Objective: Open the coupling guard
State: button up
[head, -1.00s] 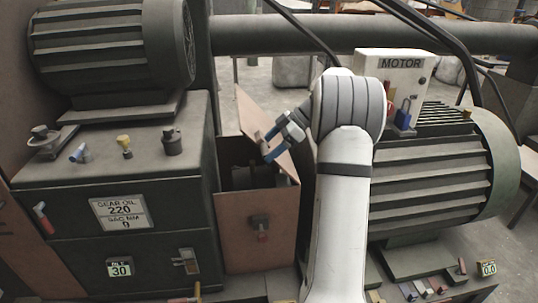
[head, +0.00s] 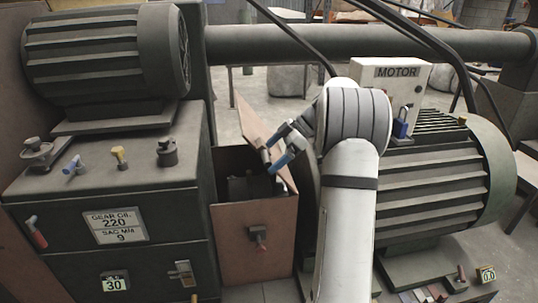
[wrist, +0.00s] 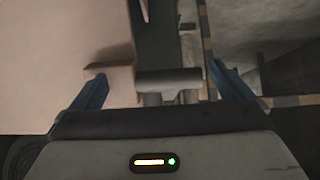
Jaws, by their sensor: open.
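The coupling guard is a red-brown box (head: 253,238) between the gearbox and the motor. Its lid (head: 250,118) stands tilted up, and dark parts show inside the box below it. My gripper (head: 275,158) is at the lid's right side, jaws apart. In the wrist view, the blue fingers of my gripper (wrist: 160,88) stand open, with a grey bar (wrist: 168,84) between them; I cannot tell whether they touch it. The pale lid surface (wrist: 65,60) fills the left of that view. A small red-tipped latch (head: 258,238) is on the box front.
A gearbox (head: 150,195) with a motor on top stands close on the left. A large finned motor (head: 440,190) and a white MOTOR box with a blue padlock (head: 400,129) are on the right. A thick pipe (head: 270,45) and black cables run behind and above.

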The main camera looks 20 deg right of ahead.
notch_tip(320, 180, up, 10)
jog(key=p, duration=0.1)
jog(key=shift+p, duration=0.3)
dwell(0.3)
